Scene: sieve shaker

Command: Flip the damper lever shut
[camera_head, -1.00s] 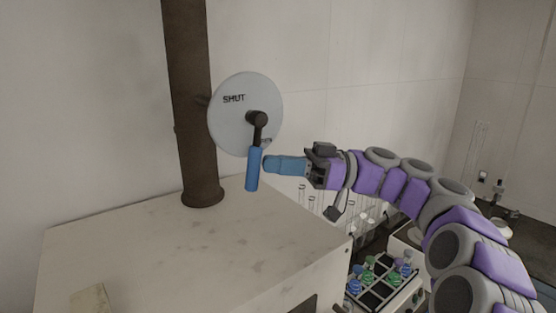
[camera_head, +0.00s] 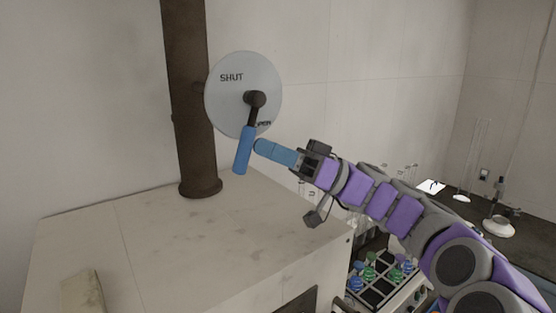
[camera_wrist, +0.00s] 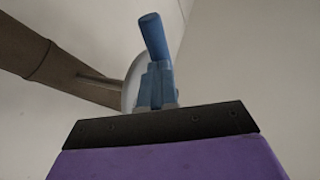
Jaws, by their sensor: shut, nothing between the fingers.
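The damper lever has a blue handle (camera_head: 243,150) on a dark pivot (camera_head: 256,98) at the middle of a round pale dial (camera_head: 226,98). The handle hangs down and tilts slightly to the lower left. "SHUT" is printed at the dial's upper left; part of another label shows right of the lever's arm. My gripper (camera_head: 260,147) is shut and empty, its blue fingertips at the handle's right side, touching or nearly so. In the wrist view the handle (camera_wrist: 153,35) rises just beyond my closed fingers (camera_wrist: 157,82), and the dial's edge shows behind.
A dark vertical pipe (camera_head: 186,100) stands left of the dial on a pale box-shaped cabinet (camera_head: 200,232). A rack with blue and green pieces (camera_head: 380,275) sits low at right. The air left of the handle is free.

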